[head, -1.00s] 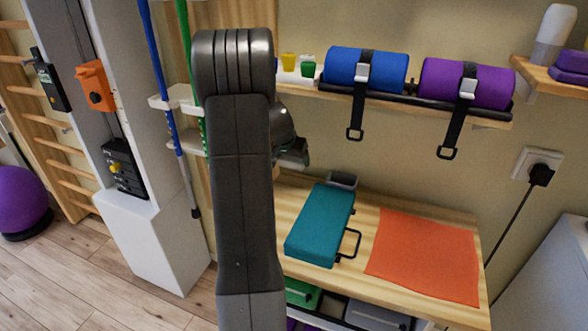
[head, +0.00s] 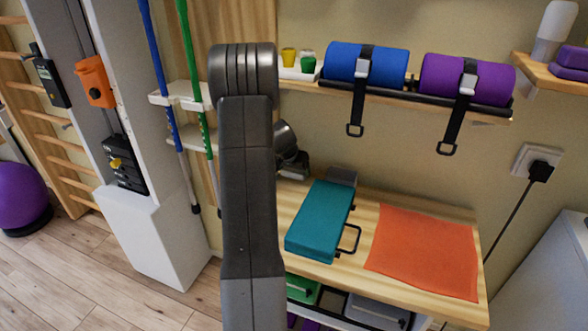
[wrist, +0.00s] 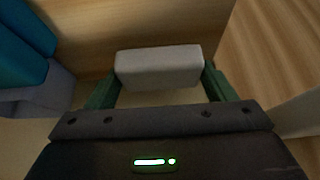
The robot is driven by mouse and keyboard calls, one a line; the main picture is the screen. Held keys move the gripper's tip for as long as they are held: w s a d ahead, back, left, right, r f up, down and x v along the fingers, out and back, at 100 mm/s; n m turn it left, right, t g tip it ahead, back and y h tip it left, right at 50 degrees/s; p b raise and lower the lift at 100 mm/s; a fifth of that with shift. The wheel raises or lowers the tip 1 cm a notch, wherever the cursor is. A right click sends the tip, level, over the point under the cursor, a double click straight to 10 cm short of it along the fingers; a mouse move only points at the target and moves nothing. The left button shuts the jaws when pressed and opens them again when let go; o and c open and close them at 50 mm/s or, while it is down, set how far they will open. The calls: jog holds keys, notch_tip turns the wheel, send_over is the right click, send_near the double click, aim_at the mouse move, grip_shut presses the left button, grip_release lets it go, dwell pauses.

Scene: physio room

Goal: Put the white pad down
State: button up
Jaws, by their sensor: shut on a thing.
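The white pad (wrist: 158,66) shows in the wrist view as a pale block with rounded edges. My gripper (wrist: 160,78) is shut on it, with a green finger at each end of the pad. A wooden surface lies beyond the pad; I cannot tell whether the pad touches it. In the head view my arm's end hangs at the left end of the wooden table (head: 362,212), and my arm hides the fingers and the pad.
A teal block (head: 320,220) with a black handle lies on the table, with a grey object (head: 342,176) behind it. An orange cloth (head: 424,252) covers the right side. A shelf above holds a blue roll (head: 367,65) and a purple roll (head: 466,80).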

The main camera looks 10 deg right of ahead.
jog(key=shift+f, duration=0.2)
jog(key=o, duration=0.9)
jog(key=shift+r, duration=0.1)
jog(key=shift+r, duration=0.1)
jog(key=shift+a+r, duration=0.1)
jog(key=shift+r, duration=0.15)
jog(key=v, duration=1.1)
jog(key=shift+s+r, duration=0.2)
jog(key=shift+r, duration=0.05)
